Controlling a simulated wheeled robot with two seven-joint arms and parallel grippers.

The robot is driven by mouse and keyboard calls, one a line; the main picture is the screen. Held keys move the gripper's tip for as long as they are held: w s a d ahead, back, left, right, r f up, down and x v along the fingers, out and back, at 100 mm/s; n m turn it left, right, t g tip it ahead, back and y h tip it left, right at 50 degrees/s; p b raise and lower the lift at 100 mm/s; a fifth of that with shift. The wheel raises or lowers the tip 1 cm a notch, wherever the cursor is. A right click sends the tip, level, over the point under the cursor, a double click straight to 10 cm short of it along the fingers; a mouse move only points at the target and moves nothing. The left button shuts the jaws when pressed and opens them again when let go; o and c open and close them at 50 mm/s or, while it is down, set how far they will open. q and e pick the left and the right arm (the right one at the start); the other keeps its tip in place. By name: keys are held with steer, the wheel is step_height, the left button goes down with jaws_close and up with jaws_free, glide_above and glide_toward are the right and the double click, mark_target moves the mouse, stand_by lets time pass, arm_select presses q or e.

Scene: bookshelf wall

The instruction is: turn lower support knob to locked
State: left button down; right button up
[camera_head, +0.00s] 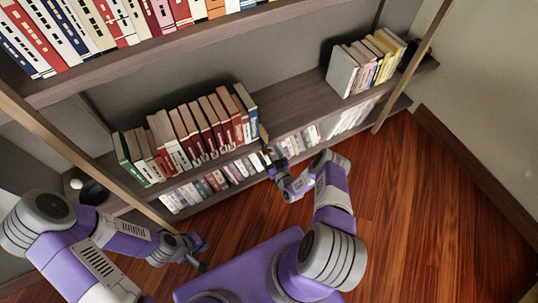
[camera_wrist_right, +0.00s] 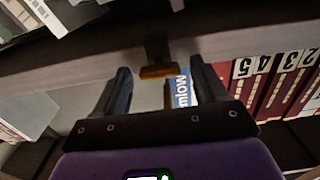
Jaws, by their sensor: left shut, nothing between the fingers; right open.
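A small knob with an orange-brown bar (camera_wrist_right: 158,72) on a dark mount sits at the shelf board's edge in the right wrist view. In the head view, a small brownish piece (camera_head: 263,132) at the end of the book row looks like the same knob. My right gripper (camera_wrist_right: 161,86) is open, with one dark finger on each side of the knob in the picture. I cannot tell whether the fingertips reach as deep as the knob or touch it. In the head view my right gripper (camera_head: 271,161) is at the shelf front. My left gripper (camera_head: 201,253) is shut and empty, low at the left.
A blue-and-white book (camera_wrist_right: 181,92) and red numbered books (camera_wrist_right: 275,88) stand close to the right finger. A bookshelf board (camera_head: 285,103) carries book rows, with a bare stretch at its middle. Wooden floor (camera_head: 430,200) is clear at the right.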

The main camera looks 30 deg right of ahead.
steer(key=shift+c, duration=0.4)
steer(key=c, duration=1)
steer(key=shift+m, duration=0.3)
steer(key=m, duration=1.7)
steer(key=shift+d+f, duration=0.15)
steer(key=shift+f, duration=0.1)
steer(key=shift+m, duration=0.3)
